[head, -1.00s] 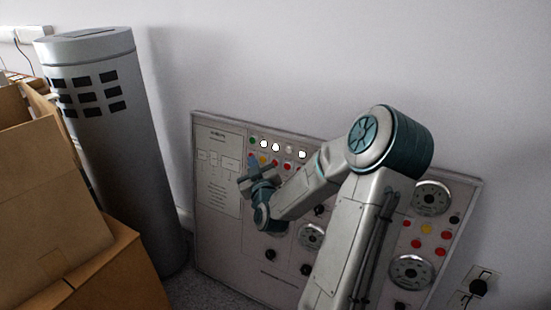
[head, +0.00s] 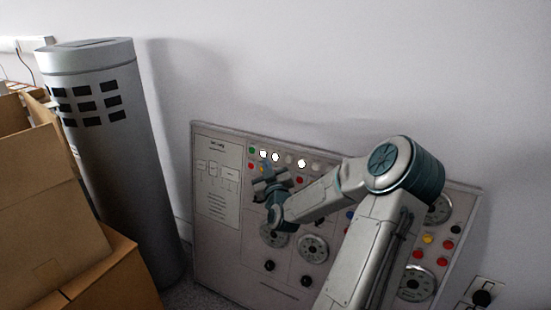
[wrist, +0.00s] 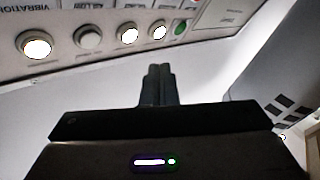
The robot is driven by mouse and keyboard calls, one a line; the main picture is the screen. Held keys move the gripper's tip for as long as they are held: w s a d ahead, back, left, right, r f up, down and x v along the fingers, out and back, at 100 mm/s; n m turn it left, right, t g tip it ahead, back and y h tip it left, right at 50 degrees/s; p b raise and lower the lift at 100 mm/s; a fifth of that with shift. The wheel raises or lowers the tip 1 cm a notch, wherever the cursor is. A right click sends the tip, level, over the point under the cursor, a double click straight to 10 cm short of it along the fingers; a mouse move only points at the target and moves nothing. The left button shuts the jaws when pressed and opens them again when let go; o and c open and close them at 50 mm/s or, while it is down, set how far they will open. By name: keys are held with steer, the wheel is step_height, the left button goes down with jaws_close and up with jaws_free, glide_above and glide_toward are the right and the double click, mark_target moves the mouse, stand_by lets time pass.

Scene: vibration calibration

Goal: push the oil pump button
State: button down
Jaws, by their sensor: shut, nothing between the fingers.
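The control panel (head: 215,235) leans against the wall, with a row of round buttons along its top edge. In the head view the row runs from a green button (head: 251,150) through white lit ones (head: 263,154) and a grey unlit one (head: 288,160) to another lit one (head: 301,163). I cannot tell which is the oil pump button; labels are cut off or too small. My gripper (wrist: 159,68) is shut and empty. In the wrist view its tips point towards the row, near two lit buttons (wrist: 129,33) (wrist: 159,30), with a visible gap. In the head view my gripper (head: 258,185) covers part of the second row.
Dial gauges (head: 313,248) and black knobs lie lower on the panel. A grey cylinder (head: 110,160) stands left of the panel, with open cardboard boxes (head: 45,200) in front of it. A wall socket (head: 482,296) is at the lower right. The wall above the panel is bare.

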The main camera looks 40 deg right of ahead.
steer(key=shift+w+d+f+b, duration=0.2)
steer(key=shift+w+d+b, duration=0.1)
steer(key=shift+d, duration=0.45)
steer(key=shift+w+d+f+b, duration=0.15)
steer(key=shift+w+d, duration=0.15)
steer(key=shift+d, duration=0.4)
stand_by(1.0)
steer(key=shift+w+d+b, duration=0.15)
steer(key=shift+d+b, duration=0.15)
steer(key=shift+d, duration=0.1)
steer(key=shift+w+d+f, duration=0.1)
steer(key=shift+d+f, duration=0.05)
steer(key=shift+d, duration=0.2)
stand_by(0.7)
steer(key=shift+a+b, duration=0.1)
steer(key=shift+b, duration=0.2)
steer(key=shift+s+a, duration=0.3)
steer(key=shift+a, duration=0.35)
steer(key=shift+s+a+r, duration=0.2)
steer(key=shift+s+a, duration=0.1)
steer(key=shift+a, duration=0.45)
steer(key=shift+s+a+r, duration=0.25)
steer(key=shift+s+a, duration=0.1)
steer(key=shift+a, duration=0.4)
steer(key=shift+s+a+r, duration=0.2)
steer(key=shift+s+a, duration=0.1)
steer(key=shift+a, duration=0.45)
